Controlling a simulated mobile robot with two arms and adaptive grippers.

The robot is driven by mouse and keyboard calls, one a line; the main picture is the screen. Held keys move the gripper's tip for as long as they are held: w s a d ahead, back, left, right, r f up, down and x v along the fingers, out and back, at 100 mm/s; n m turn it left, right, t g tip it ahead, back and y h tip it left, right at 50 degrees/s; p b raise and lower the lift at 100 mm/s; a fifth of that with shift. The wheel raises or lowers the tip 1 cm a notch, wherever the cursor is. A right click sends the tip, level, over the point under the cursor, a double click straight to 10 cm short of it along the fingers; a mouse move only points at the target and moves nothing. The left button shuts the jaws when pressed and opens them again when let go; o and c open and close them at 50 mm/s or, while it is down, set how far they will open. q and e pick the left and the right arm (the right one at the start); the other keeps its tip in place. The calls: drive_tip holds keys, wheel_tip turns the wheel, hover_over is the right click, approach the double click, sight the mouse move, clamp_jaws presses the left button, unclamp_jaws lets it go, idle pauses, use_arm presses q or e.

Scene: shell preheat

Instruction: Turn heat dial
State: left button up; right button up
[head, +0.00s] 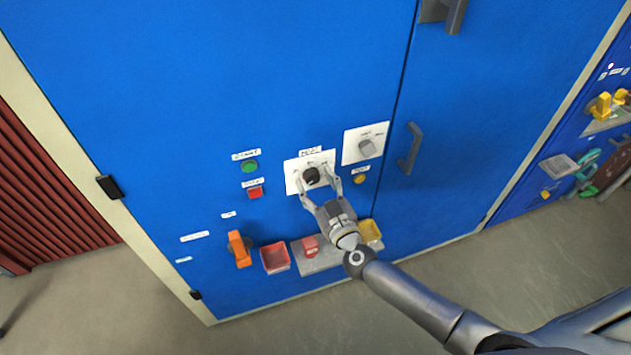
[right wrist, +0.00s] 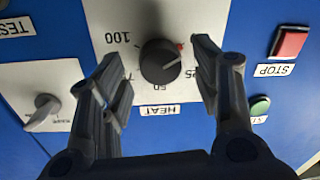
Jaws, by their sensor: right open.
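The heat dial (head: 311,175) is a round black knob on a white plate (head: 292,185) set in the blue cabinet front. In the right wrist view the dial (right wrist: 159,62) shows a red mark at its upper right edge, numbers such as 100 and 50 around it, and a HEAT label (right wrist: 159,110). My right gripper (head: 317,178) is open in front of the plate, one finger on each side of the dial. In the right wrist view gaps show between the fingertips (right wrist: 158,58) and the knob. My left gripper is not in view.
A grey switch (head: 368,148) on another white plate is right of the dial. A green button (head: 249,167), a red stop button (head: 255,192) and a yellow button (head: 359,180) are close by. An orange handle (head: 238,249) and small bins (head: 275,257) project below. A door handle (head: 411,148) is farther right.

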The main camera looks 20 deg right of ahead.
drive_tip(key=shift+w+a, duration=0.1)
drive_tip(key=shift+w, duration=0.45)
drive_tip(key=c, duration=1)
